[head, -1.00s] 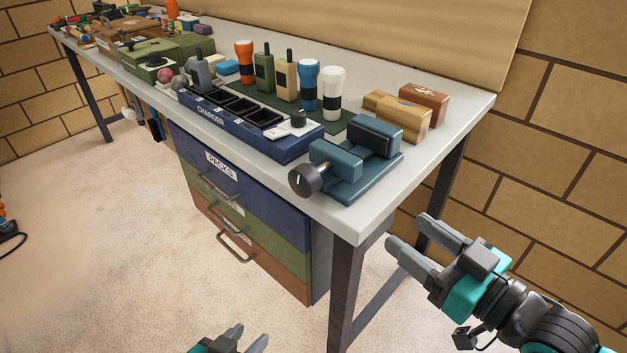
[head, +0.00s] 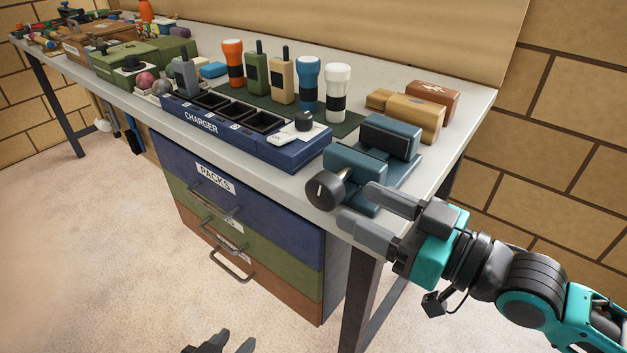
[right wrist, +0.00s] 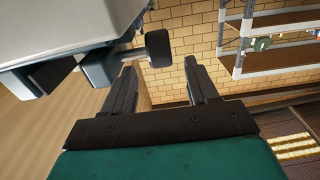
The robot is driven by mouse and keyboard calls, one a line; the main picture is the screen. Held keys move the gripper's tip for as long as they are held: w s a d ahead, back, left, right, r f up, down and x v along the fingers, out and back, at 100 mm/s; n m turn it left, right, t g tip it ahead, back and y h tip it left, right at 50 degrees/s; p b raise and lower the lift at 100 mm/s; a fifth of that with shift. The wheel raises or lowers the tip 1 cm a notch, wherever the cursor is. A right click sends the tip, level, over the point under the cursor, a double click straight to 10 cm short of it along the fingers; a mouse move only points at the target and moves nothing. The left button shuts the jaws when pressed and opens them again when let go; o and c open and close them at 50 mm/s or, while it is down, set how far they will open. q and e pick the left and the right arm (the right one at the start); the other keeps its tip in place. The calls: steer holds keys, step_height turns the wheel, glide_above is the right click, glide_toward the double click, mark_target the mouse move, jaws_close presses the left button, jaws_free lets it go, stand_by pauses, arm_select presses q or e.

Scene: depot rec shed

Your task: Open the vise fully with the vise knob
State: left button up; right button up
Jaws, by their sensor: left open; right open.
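The blue-grey vise (head: 372,165) sits on the table's near right corner, with a narrow gap between its two jaws. Its round dark vise knob (head: 325,190) sticks out at the front, past the table edge, with a white mark on its face. In the right wrist view the knob (right wrist: 158,48) is just beyond the fingertips, above and between them. My right gripper (head: 355,203) is open and empty, close to the knob on its right; I cannot tell whether they touch. My left gripper (head: 228,340) is open and empty, low at the bottom edge, far from the vise.
A blue charger (head: 240,128) stands left of the vise, with flashlights and radios behind it. Wooden boxes (head: 414,117) are behind the vise. A drawer unit (head: 240,215) with protruding handles is under the table (head: 410,187). The floor in front is clear.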

mark_target(314, 185)
arm_select(q)
steer(key=shift+a+f, duration=0.15)
steer(key=shift+f, duration=0.1)
arm_select(e)
steer(key=x, duration=0.9)
steer(key=c, duration=1)
steer(key=shift+o, duration=0.2)
steer(key=h+p, duration=0.1)
steer(key=p, duration=0.4)
steer(key=shift+r+g, duration=0.25)
steer(key=shift+g, duration=0.15)
steer(key=shift+f+h+p, duration=0.2)
steer(key=shift+h+p, duration=0.1)
steer(key=shift+p, duration=0.5)
arm_select(q)
steer(key=shift+y, duration=0.3)
steer(key=a+r, duration=0.1)
steer(key=r, duration=0.1)
steer(key=s+a+r, duration=0.1)
steer(key=shift+s+a+r, duration=0.1)
steer(key=shift+r, duration=0.25)
arm_select(e)
steer(key=shift+f+g, duration=0.25)
steer(key=shift+g, duration=0.05)
steer(key=o, duration=1)
steer(key=shift+c, duration=0.2)
